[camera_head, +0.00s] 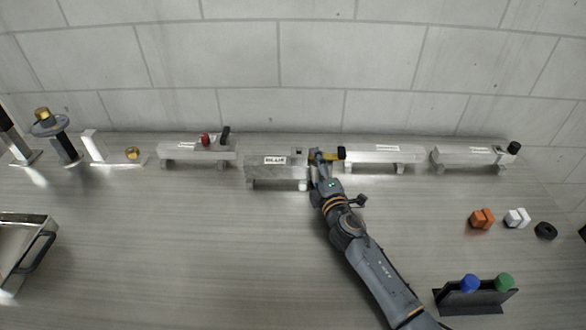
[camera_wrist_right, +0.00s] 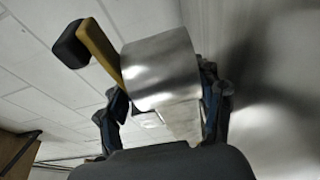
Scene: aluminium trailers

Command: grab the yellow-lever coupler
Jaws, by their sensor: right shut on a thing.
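In the right wrist view the coupler is a shiny metal block (camera_wrist_right: 160,68) with a yellow lever (camera_wrist_right: 100,53) and black knob (camera_wrist_right: 70,46). The fingers of my right gripper (camera_wrist_right: 165,112) are on both sides of the block and closed on it. I cannot tell whether the coupler touches the trailers. My left gripper is not in view.
Silver trailers (camera_head: 275,172) (camera_head: 383,157) stand left and right of the coupler, with more farther out. A red knob and black handle (camera_head: 225,134) top the left one. Orange (camera_head: 482,218) and white blocks (camera_head: 517,218) lie at right. The front middle-left bench is clear.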

